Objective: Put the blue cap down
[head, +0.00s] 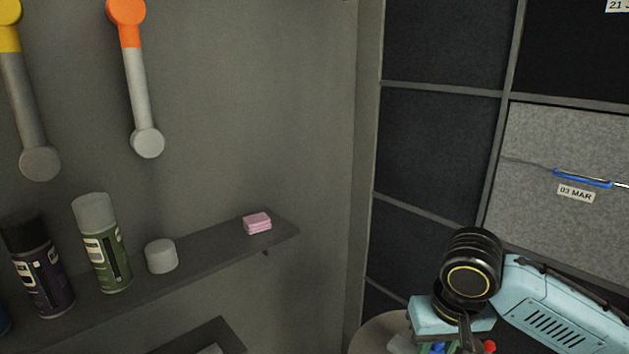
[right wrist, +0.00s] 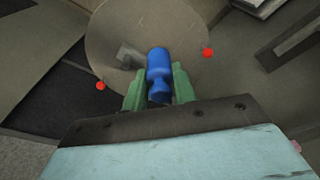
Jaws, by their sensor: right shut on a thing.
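The blue cap (right wrist: 159,62) is in the middle of the right wrist view. It is a smooth, rounded blue piece with a narrower part nearer the wrist. My right gripper (right wrist: 159,88) has its green fingers shut on it, one on each side. Behind the cap is a round grey-brown top (right wrist: 112,30); I cannot tell whether the cap touches it. In the head view my right gripper (head: 437,348) is at the bottom edge, mostly cut off and hidden by my arm. My left gripper is in neither view.
The round top's edge (head: 380,338) shows at the head view's bottom. A wall shelf (head: 215,257) at left holds spray cans (head: 106,247), a short grey cylinder (head: 161,256) and a pink block (head: 257,223). Dark panels (head: 435,140) stand behind my right arm.

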